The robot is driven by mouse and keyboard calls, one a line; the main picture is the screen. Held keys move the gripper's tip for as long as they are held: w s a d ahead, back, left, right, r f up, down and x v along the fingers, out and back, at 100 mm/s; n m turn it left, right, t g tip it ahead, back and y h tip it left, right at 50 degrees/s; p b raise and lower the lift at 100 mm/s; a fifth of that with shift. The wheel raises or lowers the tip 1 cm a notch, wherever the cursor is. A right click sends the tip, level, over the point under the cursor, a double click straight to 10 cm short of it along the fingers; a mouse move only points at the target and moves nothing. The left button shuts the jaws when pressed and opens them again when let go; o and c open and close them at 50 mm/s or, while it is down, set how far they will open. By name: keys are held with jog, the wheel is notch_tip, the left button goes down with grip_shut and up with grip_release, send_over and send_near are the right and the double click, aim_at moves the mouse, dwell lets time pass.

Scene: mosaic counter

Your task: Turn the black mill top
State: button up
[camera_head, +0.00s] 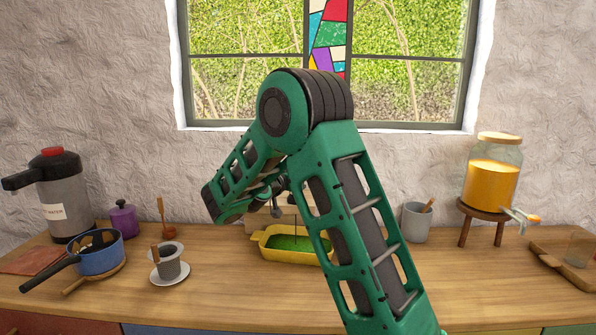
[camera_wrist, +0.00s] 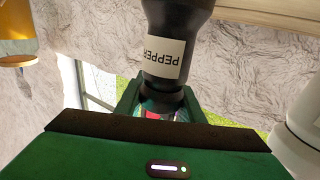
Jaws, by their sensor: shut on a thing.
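The black mill (camera_wrist: 178,40) shows in the wrist view with a white label reading PEPPER, which appears upside down there. Its narrower top end lies between the green fingers of my gripper (camera_wrist: 161,97). The fingers are shut on this top part, one on each side. Part of the top is hidden behind the gripper body. In the head view my green arm covers the mill, and I cannot make out the gripper's grip there.
A yellow dish (camera_head: 284,255) with green contents sits mid-counter. At left are a blue pan (camera_head: 100,256), a purple pot (camera_head: 123,221) and a cup on a saucer (camera_head: 170,280). At right are a grey mug (camera_head: 416,222) and an orange jar (camera_head: 491,185) on a stool. The front counter is clear.

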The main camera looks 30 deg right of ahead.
jog(key=shift+s+d+f+m+g+h, duration=0.15)
jog(key=shift+m+g+h, duration=0.2)
jog(key=shift+m+g, duration=0.25)
jog(key=shift+s+a+m+g+h, duration=0.15)
jog(key=shift+m+g+h, duration=0.25)
jog(key=shift+g, duration=0.4)
jog(key=shift+s+d+g, duration=0.1)
jog(key=shift+d+g, duration=0.1)
jog(key=shift+g, duration=0.1)
jog(key=o, duration=1.1)
jog(key=shift+a, duration=0.1)
jog(key=shift+v, duration=5.3)
